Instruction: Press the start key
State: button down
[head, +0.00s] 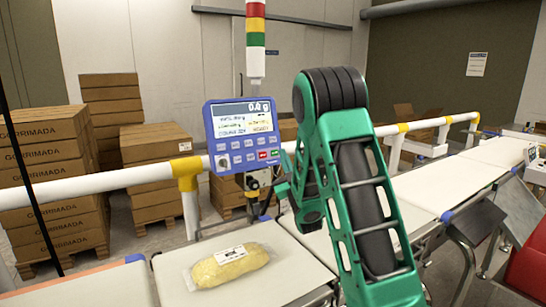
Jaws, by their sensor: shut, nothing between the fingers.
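The blue control panel (242,134) stands behind the belt, with a lit display and rows of keys. A green key (275,153), likely the start key, sits at the lower right of the panel, beside a red key (263,155). Its label is too small to read.
A wrapped yellow pack (231,266) lies on the white belt (300,270). A white guard rail (130,177) with yellow joints runs behind the belt. A signal tower (255,40) rises above the panel. Stacked cartons (45,170) stand at the back left.

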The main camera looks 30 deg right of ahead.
aim_at(275, 153)
jog(key=shift+w+f, duration=0.25)
jog(key=shift+w, duration=0.7)
jog(key=shift+w, duration=0.1)
dwell(1.4)
jog(key=shift+w, duration=0.2)
